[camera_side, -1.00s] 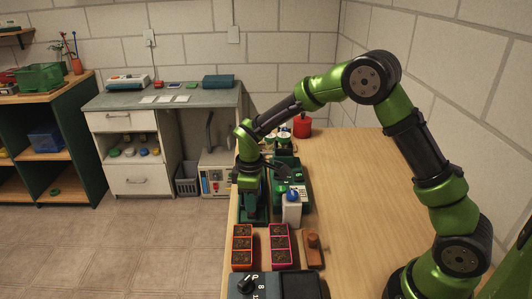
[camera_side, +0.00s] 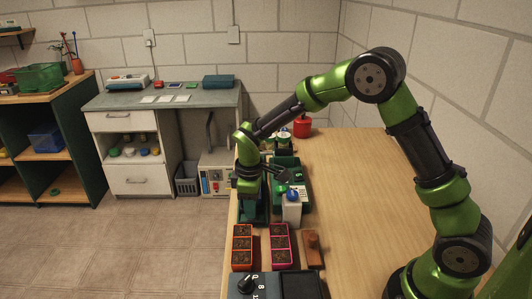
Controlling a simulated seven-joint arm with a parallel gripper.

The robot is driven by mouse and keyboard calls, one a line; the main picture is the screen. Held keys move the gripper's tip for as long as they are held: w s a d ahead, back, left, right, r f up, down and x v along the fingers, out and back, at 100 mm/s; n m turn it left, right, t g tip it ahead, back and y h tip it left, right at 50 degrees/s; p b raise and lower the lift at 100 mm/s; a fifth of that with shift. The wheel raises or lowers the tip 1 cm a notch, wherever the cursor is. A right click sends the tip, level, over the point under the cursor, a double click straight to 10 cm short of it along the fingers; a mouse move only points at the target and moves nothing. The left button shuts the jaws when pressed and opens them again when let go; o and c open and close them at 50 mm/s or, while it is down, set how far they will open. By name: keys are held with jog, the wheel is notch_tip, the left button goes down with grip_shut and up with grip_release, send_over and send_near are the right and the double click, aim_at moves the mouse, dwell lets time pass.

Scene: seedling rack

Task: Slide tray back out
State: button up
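My gripper (camera_side: 280,171) is small and dark in this view, low over the green rack (camera_side: 252,212) at the left edge of the wooden table. I cannot tell whether its fingers are open or shut, or whether they touch anything. An orange tray (camera_side: 242,229) and a pink tray (camera_side: 280,228), both with dark soil in their cells, stand side by side on the table in front of the rack. My wrist hides part of the rack, and I cannot make out any tray inside it.
A white bottle with a blue top (camera_side: 292,208) stands close to the gripper. A brown wooden block (camera_side: 312,249) is right of the pink tray. A dark device with a dial (camera_side: 246,285) is at the front. A red can (camera_side: 302,126) stands at the back. The table's right part is clear.

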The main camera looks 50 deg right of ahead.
notch_tip(320, 180, up, 17)
jog(key=shift+s+a, duration=0.25)
jog(key=shift+a, duration=0.05)
dwell(0.4)
jog(key=s+d+r+m+t+y, duration=0.1)
jog(key=s+m+t, duration=0.2)
jog(key=s, duration=0.7)
jog(key=s+d+r+m+t+y, duration=0.1)
jog(key=s+m+t, duration=0.3)
jog(key=s+m, duration=0.4)
jog(key=s+r, duration=0.1)
jog(key=s, duration=0.2)
jog(key=shift+d+r, duration=0.2)
jog(key=shift+r, duration=0.1)
